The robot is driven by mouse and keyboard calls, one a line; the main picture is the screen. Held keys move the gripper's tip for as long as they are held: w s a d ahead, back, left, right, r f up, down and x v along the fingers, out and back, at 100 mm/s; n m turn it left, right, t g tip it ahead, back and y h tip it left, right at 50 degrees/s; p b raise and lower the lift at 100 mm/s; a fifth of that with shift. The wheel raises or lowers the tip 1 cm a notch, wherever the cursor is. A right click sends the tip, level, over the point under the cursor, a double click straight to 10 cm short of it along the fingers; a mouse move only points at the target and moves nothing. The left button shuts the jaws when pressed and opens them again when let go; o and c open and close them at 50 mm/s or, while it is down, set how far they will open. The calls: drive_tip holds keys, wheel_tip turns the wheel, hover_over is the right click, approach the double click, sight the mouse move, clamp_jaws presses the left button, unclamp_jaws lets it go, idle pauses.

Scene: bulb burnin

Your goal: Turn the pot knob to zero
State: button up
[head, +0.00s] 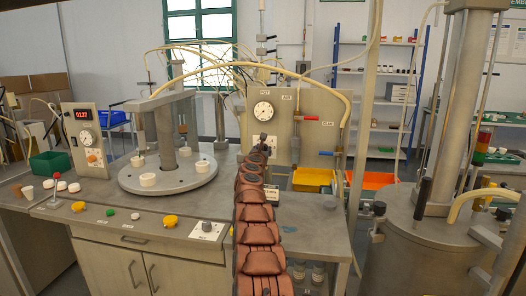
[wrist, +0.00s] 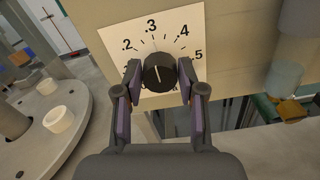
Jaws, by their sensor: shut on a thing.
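The black round pot knob (wrist: 159,72) sits on a white square scale plate (wrist: 172,30) in the wrist view, with .2, .3, .4 and .5 readable around it. A short pale line shows on the knob's face, roughly in line with the .3 side; I cannot tell its exact reading. My gripper (wrist: 159,80) has one finger on each side of the knob and is shut on it. The fingers hide the lower ends of the scale. In the head view, my arm reaches up to the grey panel (head: 318,108) and hides the knob.
A round grey platform (head: 190,180) with white cups stands left of my arm. The panel also carries a round dial (head: 263,110) and a red lever (head: 305,118). A yellow bin (head: 312,178) and an orange bin (head: 372,180) lie to the right. A large metal cylinder (head: 405,250) stands at right.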

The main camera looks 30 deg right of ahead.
drive_tip(key=shift+c, duration=1)
